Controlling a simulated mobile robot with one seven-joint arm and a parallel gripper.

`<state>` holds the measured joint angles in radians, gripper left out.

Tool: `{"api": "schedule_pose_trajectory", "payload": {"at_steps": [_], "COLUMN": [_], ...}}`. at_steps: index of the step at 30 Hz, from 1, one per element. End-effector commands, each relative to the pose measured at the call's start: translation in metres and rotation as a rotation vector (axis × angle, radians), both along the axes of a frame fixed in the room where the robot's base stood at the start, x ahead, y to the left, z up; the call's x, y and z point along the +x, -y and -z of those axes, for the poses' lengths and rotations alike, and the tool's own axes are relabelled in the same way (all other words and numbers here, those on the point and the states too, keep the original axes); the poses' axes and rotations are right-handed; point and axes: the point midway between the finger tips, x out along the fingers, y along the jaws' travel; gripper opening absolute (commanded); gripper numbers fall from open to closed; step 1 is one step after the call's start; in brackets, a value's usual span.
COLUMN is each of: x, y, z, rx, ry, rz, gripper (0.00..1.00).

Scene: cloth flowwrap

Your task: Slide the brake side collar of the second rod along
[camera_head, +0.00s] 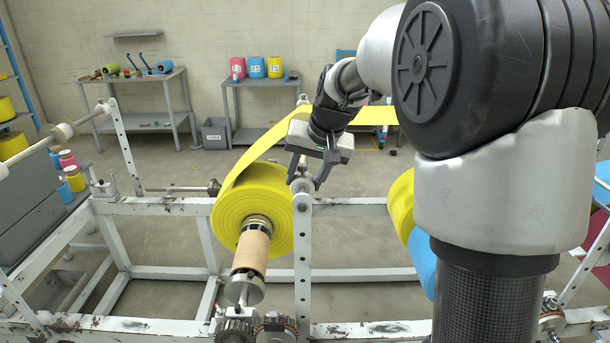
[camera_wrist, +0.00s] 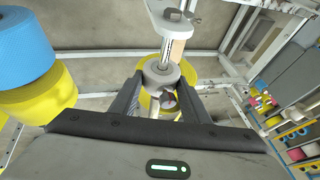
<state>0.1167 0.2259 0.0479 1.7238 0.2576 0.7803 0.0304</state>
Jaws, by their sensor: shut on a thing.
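My gripper (camera_head: 309,178) is low beside the large yellow roll, at the top of an upright post. In the wrist view its two fingers (camera_wrist: 161,82) are on either side of a grey round collar (camera_wrist: 159,72), shut on it. A rod (camera_wrist: 166,46) runs on from the collar. In the head view the gripper and roll hide most of this collar. The yellow roll (camera_head: 227,213) sits on a rod with a tan core (camera_head: 251,250) sticking out towards me. A grey collar disc (camera_head: 244,293) is at the core's near end, by the brake parts (camera_head: 237,328).
A white frame (camera_head: 303,270) with punched posts surrounds the rods. Yellow and blue rolls (camera_head: 421,262) stand partly behind my arm. A yellow web (camera_head: 270,137) runs above the roll. Benches stand along the wall.

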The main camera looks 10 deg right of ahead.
Motion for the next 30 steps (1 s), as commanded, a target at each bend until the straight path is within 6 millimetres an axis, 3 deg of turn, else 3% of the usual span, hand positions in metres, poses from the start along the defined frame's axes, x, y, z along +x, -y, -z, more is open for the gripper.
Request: {"api": "schedule_pose_trajectory", "payload": {"at_steps": [9,10,13,23,30], "x": [-0.002,-0.002,-0.002,-0.003,-0.018], "y": [-0.001,-0.001,-0.001,0.000,0.006], "z": [-0.001,-0.001,-0.001,-0.003,-0.038], "rx": [0.001,0.001,0.001,0.001,-0.001], "ry": [0.002,0.002,0.002,0.002,0.007], "rz": [0.001,0.001,0.001,0.000,0.002], "gripper": [0.02,0.47,0.61,0.61,0.61]}}
